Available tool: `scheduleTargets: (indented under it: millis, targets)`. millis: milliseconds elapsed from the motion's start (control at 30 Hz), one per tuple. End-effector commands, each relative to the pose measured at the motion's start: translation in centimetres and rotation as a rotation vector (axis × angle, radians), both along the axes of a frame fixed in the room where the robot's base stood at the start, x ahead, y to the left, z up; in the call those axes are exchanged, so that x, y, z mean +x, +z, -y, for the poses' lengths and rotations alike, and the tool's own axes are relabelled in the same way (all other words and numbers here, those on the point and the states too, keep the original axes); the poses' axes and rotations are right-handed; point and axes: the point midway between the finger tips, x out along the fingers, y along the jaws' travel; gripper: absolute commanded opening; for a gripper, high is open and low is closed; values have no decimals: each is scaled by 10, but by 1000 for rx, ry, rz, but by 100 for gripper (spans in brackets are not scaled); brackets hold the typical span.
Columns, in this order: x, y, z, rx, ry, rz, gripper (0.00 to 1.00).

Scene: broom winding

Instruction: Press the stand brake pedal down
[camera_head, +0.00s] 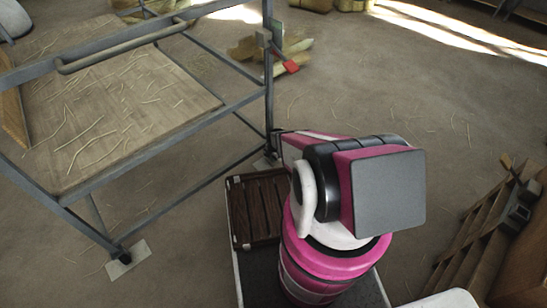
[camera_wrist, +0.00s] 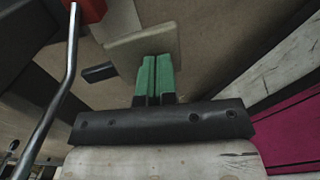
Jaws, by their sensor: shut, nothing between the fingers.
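The metal stand (camera_head: 190,178) fills the left of the head view. A red piece (camera_head: 290,66) shows beside its far right post. The wrist view shows a red block (camera_wrist: 90,10) at the top left, near a bent grey metal bar (camera_wrist: 70,62). A small dark block (camera_wrist: 100,72) juts out left of a flat tan plate (camera_wrist: 130,42). I cannot tell for certain which of these is the brake pedal. My gripper (camera_wrist: 155,60) has green fingers, shut together and empty, in front of the tan plate. Whether they touch it is unclear. My arm hides the gripper in the head view.
A wooden board (camera_head: 110,95) strewn with straw lies within the stand's frame. A pale foot plate (camera_head: 128,260) sits under its near leg. Straw bundles (camera_head: 255,45) lie behind the stand. A wooden rack (camera_head: 485,235) stands at the right. The floor at upper right is mostly clear.

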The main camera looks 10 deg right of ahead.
Motion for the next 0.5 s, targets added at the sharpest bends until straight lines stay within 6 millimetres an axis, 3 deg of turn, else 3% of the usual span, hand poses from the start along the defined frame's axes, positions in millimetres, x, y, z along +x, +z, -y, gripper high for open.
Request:
scheduleTargets:
  millis: [500]
  targets:
    - [0, -10, 0, -1, 0, -3, 0]
